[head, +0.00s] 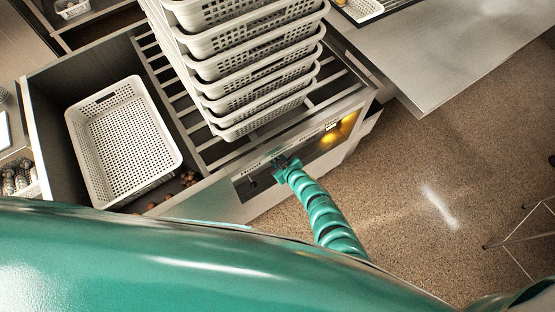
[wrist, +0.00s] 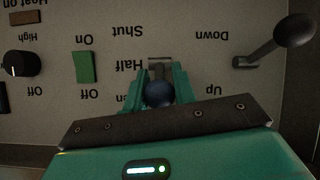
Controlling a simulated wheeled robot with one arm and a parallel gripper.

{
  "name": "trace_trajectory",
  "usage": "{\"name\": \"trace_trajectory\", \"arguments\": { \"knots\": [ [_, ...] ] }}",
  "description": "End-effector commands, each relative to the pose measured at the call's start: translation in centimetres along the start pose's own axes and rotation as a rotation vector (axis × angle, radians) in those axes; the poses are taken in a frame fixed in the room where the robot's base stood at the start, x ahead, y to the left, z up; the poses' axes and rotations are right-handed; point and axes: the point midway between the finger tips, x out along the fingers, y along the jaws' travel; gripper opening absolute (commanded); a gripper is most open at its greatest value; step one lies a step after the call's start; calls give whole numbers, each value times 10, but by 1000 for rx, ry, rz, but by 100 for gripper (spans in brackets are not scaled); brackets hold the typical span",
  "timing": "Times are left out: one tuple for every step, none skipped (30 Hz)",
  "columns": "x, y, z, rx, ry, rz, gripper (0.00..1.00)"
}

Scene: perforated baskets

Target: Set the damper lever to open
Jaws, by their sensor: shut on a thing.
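The damper lever shows in the wrist view as a dark blue ball knob (wrist: 160,94) in front of a short slot, beside labels that read upside down as Shut, Half and a partly hidden word ending in "en". My gripper (wrist: 158,92) is shut on this knob, with a teal finger on each side. In the head view my gripper (head: 287,163) is at the control panel (head: 326,128) on the counter's front.
In the wrist view, a second lever with a black knob (wrist: 295,30) stands right, by Down and Up. A green switch (wrist: 84,67) and a black dial (wrist: 21,64) sit left.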

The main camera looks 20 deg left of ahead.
Motion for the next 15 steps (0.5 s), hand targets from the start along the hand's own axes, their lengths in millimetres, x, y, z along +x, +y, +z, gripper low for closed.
{"name": "trace_trajectory", "arguments": {
  "knots": [
    [0,0,-2,0,3,0,0],
    [0,0,-2,0,3,0,0],
    [0,0,-2,0,3,0,0],
    [0,0,-2,0,4,0,28],
    [0,0,-2,0,4,0,34],
    [0,0,-2,0,4,0,42],
    [0,0,-2,0,3,0,48],
    [0,0,-2,0,3,0,48],
    [0,0,-2,0,3,0,48],
    [0,0,-2,0,3,0,48],
    [0,0,-2,0,3,0,48],
    [0,0,-2,0,3,0,48],
    [0,0,-2,0,2,0,48],
    [0,0,-1,0,2,0,48],
    [0,0,-1,0,2,0,48]
  ]
}}
